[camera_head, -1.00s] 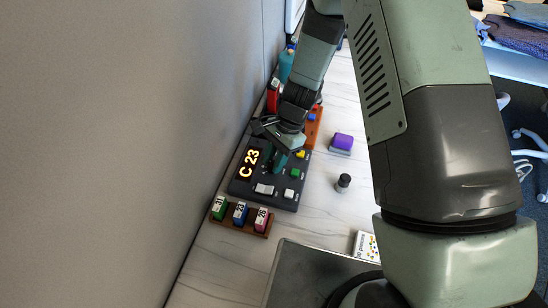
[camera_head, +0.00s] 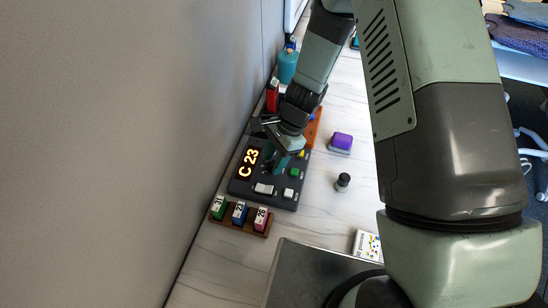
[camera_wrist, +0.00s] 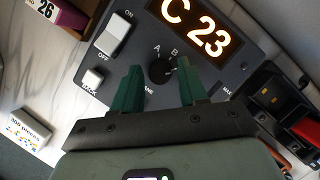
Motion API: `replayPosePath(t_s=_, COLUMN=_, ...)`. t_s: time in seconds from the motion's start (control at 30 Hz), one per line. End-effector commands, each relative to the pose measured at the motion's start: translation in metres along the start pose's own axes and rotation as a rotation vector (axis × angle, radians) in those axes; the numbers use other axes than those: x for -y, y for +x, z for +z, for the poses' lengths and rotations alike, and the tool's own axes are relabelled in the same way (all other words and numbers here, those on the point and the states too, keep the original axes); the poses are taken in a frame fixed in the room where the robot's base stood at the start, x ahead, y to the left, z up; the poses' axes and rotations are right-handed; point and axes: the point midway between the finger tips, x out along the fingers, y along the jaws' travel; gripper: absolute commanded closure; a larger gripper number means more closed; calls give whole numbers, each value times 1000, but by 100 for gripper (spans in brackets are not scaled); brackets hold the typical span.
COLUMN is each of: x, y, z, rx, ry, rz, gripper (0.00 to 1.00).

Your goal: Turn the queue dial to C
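The queue console (camera_head: 240,186) lies on the counter by the wall, its lit display (camera_head: 249,163) reading "C 23". The black queue dial (camera_wrist: 162,71) shows in the wrist view, with letters A and B beside it. Its pale pointer mark faces right, toward the right finger; no C label shows around it. My gripper (camera_wrist: 160,66) has its two green fingers apart, one on each side of the dial, with gaps visible between fingers and dial. In the head view my gripper (camera_head: 274,160) is over the console and hides the dial.
A rack of number tags (camera_head: 239,215) stands in front. A purple-topped block (camera_head: 342,141) and a black stamp (camera_head: 343,181) stand to the right.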

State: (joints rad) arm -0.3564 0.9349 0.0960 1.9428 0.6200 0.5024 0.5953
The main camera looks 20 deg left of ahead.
Motion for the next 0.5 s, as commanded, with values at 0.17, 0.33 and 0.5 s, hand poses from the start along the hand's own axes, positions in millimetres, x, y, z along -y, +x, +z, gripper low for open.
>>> replayPosePath(t_s=0.17, x=0, y=0, z=0, rx=0, ry=0, rz=1, gripper=47)
replayPosePath(t_s=0.33, x=0, y=0, z=0, rx=1, ry=0, rz=1, gripper=47)
replayPosePath(t_s=0.5, x=1, y=-17, z=0, rx=-1, ry=-1, rz=-2, gripper=47)
